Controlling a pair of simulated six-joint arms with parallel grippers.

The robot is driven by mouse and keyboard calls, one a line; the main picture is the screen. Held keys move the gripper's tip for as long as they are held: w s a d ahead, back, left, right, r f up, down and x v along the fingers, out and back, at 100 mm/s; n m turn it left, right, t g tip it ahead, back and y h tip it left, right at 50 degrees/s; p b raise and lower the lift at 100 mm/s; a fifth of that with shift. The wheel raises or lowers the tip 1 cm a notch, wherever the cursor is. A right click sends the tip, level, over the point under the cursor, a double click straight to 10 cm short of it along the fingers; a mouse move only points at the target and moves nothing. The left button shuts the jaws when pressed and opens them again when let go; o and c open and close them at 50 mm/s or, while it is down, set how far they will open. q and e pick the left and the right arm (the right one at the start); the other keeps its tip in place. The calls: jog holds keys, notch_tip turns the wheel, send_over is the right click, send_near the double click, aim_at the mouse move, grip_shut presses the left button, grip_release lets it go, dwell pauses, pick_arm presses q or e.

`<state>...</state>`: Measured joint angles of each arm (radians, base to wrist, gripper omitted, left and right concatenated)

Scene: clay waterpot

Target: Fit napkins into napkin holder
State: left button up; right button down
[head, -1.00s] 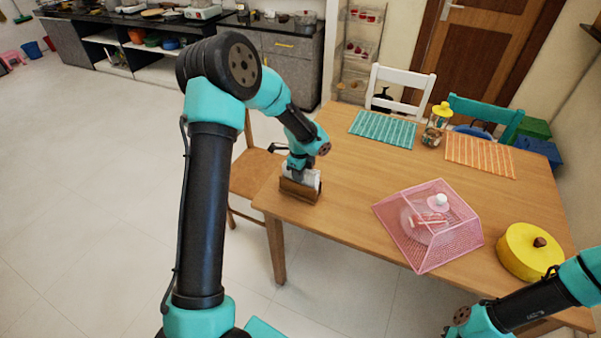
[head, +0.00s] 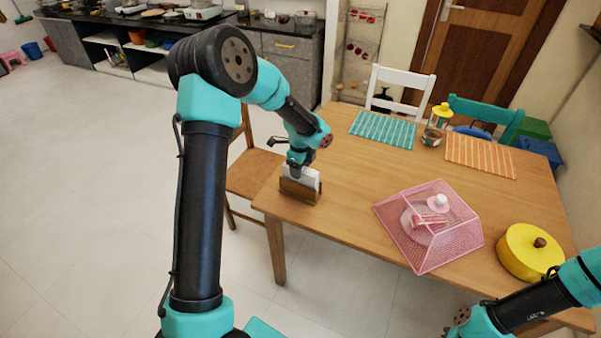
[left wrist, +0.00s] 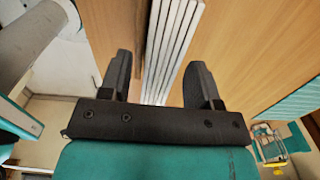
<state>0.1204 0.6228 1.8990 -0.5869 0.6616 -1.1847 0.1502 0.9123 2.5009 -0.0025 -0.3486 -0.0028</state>
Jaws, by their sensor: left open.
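The brown napkin holder (head: 299,193) stands upright at the near left corner of the table. White napkins (head: 313,178) stand on edge in it, their tops showing above its front wall. My left gripper (head: 295,170) is just over the holder, pointing down, and partly hides the napkins. In the left wrist view the two fingers of my left gripper (left wrist: 159,75) are spread apart. The white napkin edges (left wrist: 177,40) show as several parallel strips between them, with space to the fingers on both sides.
The wooden table (head: 350,205) is clear right of the holder. A pink mesh cover (head: 460,225), a yellow lidded pot (head: 525,252), a teal placemat (head: 382,129), an orange placemat (head: 480,156) and a jar (head: 436,125) stand or lie on it. A wooden chair (head: 250,172) is at the left.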

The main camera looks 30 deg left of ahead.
pick_arm(q)
notch_tip(320, 180, up, 9)
jog(key=shift+r, duration=0.2)
jog(key=shift+a+f, duration=0.1)
jog(key=shift+f, duration=0.05)
dwell(0.6)
